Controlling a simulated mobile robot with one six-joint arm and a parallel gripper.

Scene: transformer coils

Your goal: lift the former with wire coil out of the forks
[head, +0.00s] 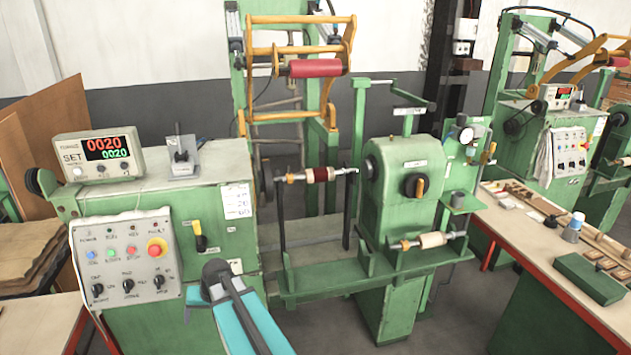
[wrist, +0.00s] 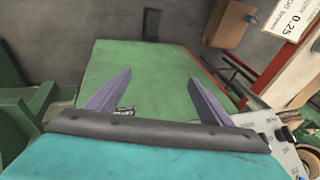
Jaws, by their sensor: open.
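The former with wire coil (head: 318,174) is a small spool wound in dark red on a horizontal shaft. In the head view its shaft lies across the tops of two dark upright forks (head: 347,215), left of the green headstock. My gripper (wrist: 157,76) is open and empty in the wrist view, with two purple-grey fingers spread over a green surface. The former is not seen in the wrist view. In the head view my teal arm is at the bottom centre, low and left of the forks; its fingers cannot be made out there.
A second, pale former (head: 432,240) sits on a shaft at lower right. A red wire spool (head: 315,68) hangs in the yellow frame above. The control cabinet (head: 160,225) with display stands left. A bench (head: 545,265) with small parts is at right.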

